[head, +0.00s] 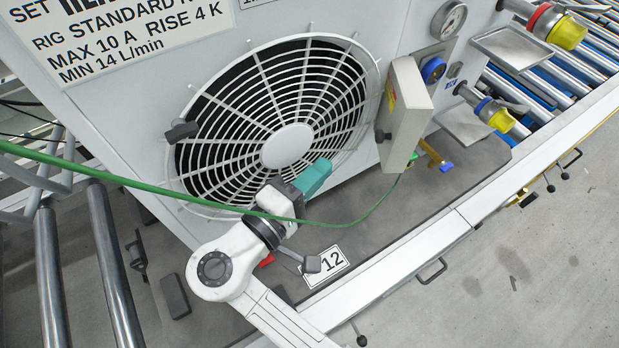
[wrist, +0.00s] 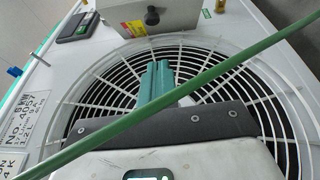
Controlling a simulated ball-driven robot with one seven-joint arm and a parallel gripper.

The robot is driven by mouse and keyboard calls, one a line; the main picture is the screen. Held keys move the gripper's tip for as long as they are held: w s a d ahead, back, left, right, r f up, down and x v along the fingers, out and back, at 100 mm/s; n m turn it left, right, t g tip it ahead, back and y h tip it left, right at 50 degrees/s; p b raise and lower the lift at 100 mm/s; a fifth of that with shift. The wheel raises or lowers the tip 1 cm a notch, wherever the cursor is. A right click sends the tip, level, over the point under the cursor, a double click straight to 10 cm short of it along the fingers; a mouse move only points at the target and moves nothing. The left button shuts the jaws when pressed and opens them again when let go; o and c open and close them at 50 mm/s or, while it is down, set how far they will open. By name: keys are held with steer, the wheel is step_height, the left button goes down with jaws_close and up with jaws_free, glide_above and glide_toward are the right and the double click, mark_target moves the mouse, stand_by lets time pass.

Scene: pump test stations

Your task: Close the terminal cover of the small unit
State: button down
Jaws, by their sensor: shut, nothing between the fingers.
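A beige terminal box (head: 410,112) sticks out from the white unit's face to the right of the fan grille. A yellow label and a dark knob show on its left side. It also shows at the top of the wrist view (wrist: 181,17), with a black knob in front. I cannot tell how far its cover stands open. My gripper (head: 320,170) has teal fingers, shut and empty, in front of the grille's lower right part. It is apart from the box, left of and below it. In the wrist view the fingers (wrist: 158,75) lie side by side, pointing toward the box.
A green cable (head: 130,178) crosses in front of the grille and my wrist, then rises toward the box. The round fan grille (head: 287,146) fills the unit's face. A gauge (head: 449,20), blue knob (head: 433,70) and yellow-ended connectors (head: 500,119) are to the right.

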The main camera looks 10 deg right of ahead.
steer(key=w+d+p, duration=0.1)
steer(key=w+d, duration=0.2)
steer(key=d, duration=0.5)
steer(key=shift+r, duration=0.15)
steer(key=shift+w, duration=0.1)
steer(key=shift+d+p, duration=0.15)
steer(key=shift+p, duration=0.2)
steer(key=shift+s+d+n+t+y, duration=0.3)
steer(key=shift+s+n, duration=0.05)
steer(key=shift+n, duration=0.05)
steer(key=shift+s+d, duration=0.15)
steer(key=shift+d, duration=0.05)
